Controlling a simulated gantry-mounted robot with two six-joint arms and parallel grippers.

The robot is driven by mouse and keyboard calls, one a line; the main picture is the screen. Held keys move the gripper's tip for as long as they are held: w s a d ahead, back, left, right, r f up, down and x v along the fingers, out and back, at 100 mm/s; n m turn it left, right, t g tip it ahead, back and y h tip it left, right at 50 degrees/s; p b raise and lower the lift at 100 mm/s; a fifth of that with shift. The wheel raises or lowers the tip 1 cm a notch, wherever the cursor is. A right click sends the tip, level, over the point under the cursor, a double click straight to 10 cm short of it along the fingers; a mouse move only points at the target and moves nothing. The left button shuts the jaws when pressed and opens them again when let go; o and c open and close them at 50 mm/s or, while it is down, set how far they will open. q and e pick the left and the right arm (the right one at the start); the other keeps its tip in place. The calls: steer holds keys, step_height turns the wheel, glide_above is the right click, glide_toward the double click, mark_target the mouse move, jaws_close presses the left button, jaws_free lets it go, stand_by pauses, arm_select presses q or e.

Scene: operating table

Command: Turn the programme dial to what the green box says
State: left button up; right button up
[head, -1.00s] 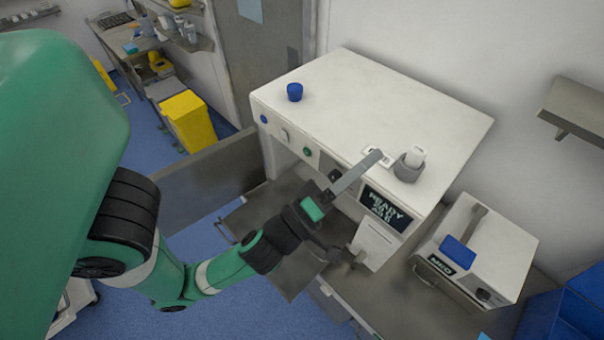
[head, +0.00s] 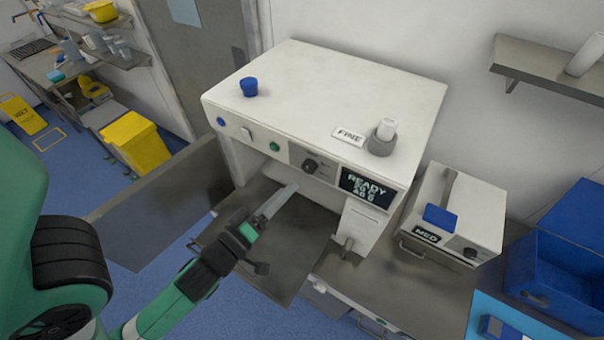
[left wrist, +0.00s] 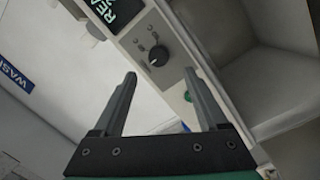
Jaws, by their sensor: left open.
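The programme dial, a black round knob (head: 311,167), sits on the white machine's (head: 330,85) front panel, left of the display (head: 366,187) reading READY. In the left wrist view the dial (left wrist: 158,56) shows between and beyond the fingertips, with small marks beside it; its setting is too small to read. My left gripper (head: 290,190) is open and empty, in front of and below the panel, apart from the dial. Its two fingers (left wrist: 160,74) show in the left wrist view. I see no box that is clearly green. My right gripper is not in view.
A FINE label (head: 349,136), a grey cup with a white cylinder (head: 383,137) and a blue cap (head: 249,87) are on the machine top. A green button (head: 274,147) is left of the dial. A smaller device marked MED (head: 427,234) stands right, near blue bins (head: 565,260).

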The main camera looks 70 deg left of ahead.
mark_target(307, 169)
arm_select(q)
steer(key=x, duration=0.2)
steer(key=p+x, duration=0.1)
steer(key=x, duration=0.1)
steer(key=p+x, duration=0.1)
steer(key=x, duration=0.2)
steer(key=shift+r, duration=0.25)
steer(key=shift+w+a+f, duration=0.15)
steer(key=shift+w+a, duration=0.1)
steer(key=shift+w, duration=0.05)
jaws_close()
